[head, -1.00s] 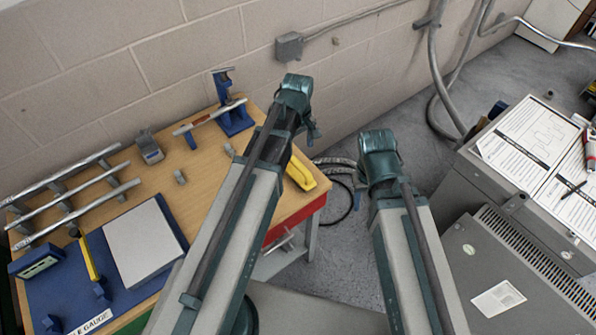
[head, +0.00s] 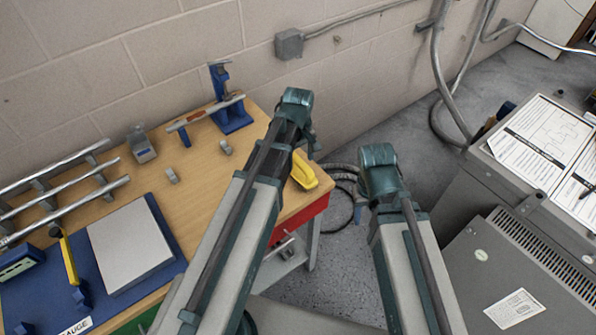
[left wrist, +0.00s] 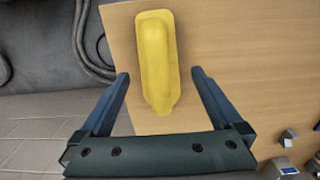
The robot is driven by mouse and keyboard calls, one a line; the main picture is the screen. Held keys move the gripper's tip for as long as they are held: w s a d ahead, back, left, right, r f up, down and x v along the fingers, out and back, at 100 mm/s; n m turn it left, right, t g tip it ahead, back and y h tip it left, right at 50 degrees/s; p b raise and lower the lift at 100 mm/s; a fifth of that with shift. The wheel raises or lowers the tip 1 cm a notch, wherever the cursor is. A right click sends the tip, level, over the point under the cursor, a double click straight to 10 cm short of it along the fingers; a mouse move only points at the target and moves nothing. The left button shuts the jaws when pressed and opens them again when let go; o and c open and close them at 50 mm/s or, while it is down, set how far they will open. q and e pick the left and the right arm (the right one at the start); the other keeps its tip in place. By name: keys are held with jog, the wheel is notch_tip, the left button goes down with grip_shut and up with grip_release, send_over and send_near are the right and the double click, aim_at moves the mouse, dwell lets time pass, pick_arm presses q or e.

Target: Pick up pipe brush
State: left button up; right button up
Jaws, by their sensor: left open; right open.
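No thing in view is clearly a pipe brush. A yellow, long, rounded thing (head: 306,174) lies at the right end of the wooden bench, partly hidden by my left arm. The left wrist view shows it from above (left wrist: 155,60), tapering toward my gripper; I cannot tell whether it is the brush or its handle. My left gripper (left wrist: 160,74) is open, with one finger on each side of the yellow thing's lower part in the picture and nothing held. In the head view its fingers are mostly hidden.
The bench (head: 200,190) carries a blue stand (head: 232,110) with a rod, metal rails (head: 60,205), small grey blocks and a blue mat with a grey plate (head: 130,247). A block wall stands behind. Grey cabinets (head: 500,270) with papers stand at right.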

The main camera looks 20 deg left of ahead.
aim_at(298, 169)
pick_arm(q)
jog(key=f+b, duration=0.1)
jog(key=f, duration=0.1)
jog(key=f+b, duration=0.2)
jog(key=shift+w+a, duration=0.15)
jog(key=shift+w, duration=0.05)
jog(key=c, duration=1.4)
